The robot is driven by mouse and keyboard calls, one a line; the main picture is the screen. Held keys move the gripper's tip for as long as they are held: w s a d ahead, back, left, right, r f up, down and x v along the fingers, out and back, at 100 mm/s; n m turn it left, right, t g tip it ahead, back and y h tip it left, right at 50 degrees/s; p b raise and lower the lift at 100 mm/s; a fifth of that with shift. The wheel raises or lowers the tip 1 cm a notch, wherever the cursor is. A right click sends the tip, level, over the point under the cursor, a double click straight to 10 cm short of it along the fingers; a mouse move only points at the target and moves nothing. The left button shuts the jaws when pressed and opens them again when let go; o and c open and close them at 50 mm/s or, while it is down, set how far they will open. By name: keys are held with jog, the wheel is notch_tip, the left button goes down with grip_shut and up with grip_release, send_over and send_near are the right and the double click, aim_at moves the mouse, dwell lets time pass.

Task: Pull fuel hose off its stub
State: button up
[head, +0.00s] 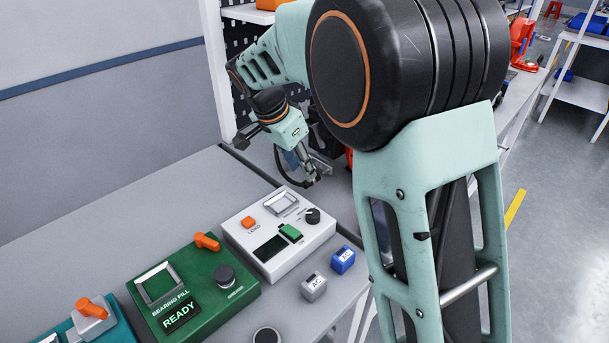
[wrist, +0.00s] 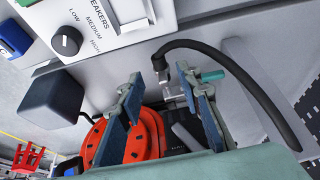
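The black fuel hose (wrist: 248,78) curves across the wrist view from the lower right to a dark end piece near my fingertips. That end sits by a small metal fitting (wrist: 170,98), likely the stub; I cannot tell exactly how they join. My gripper (wrist: 160,77) has its two blue-grey fingers spread apart, with the hose end in the gap between them in the picture. No clear contact shows. In the head view my gripper (head: 308,168) hangs beyond the white panel, with a dark hose curve (head: 280,168) beside it. The stub is too small to make out there.
A white control panel (head: 300,225) and a green bearing-fill panel (head: 210,285) lie on the grey bench (head: 150,215). Small AC and blue blocks (head: 342,260) stand nearby. In the wrist view, a dark box (wrist: 52,102) and an orange round part (wrist: 140,145) lie near the fingers.

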jog(key=v, duration=0.7)
